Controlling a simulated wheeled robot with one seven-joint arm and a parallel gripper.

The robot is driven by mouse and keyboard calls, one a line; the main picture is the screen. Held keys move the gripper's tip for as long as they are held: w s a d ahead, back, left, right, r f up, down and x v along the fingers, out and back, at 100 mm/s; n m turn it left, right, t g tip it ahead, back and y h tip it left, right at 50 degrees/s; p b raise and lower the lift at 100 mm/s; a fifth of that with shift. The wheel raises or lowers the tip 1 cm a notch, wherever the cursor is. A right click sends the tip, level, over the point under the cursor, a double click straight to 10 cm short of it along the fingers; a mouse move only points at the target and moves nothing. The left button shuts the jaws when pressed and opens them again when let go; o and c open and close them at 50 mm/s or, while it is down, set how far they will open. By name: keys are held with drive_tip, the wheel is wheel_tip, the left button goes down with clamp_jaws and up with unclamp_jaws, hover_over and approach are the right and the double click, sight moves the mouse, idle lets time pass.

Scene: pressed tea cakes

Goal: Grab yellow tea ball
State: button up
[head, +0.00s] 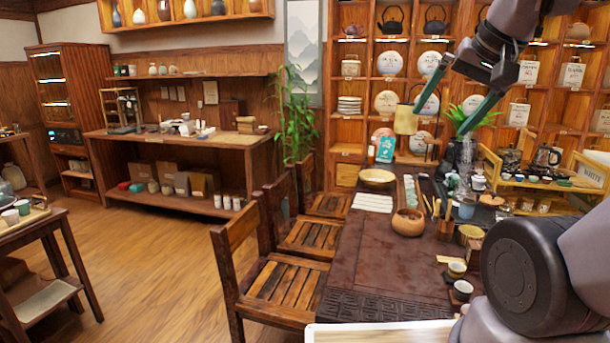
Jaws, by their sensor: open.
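I cannot make out a clearly yellow tea ball in the head view. A round, tan-brown wooden bowl-like object (408,222) sits on the dark tea table (385,265), and a shallow golden bowl (377,177) stands behind it. My gripper (440,121) is raised at upper right, its two long green fingers spread wide and pointing down to the left. Nothing shows between the fingers. In the picture they overlap the shelves and a tan cylinder (405,119); how far apart in depth they are, I cannot tell.
Round pale tea cakes (390,63) stand on the wooden wall shelves. The table's far right holds crowded small cups, tools and a plant. A light wooden rack (590,171) stands at right. Wooden chairs (285,285) line the table's left side. The floor (150,275) at left is open.

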drive_tip(key=shift+s+f, duration=0.1)
drive_tip(key=shift+s, duration=0.3)
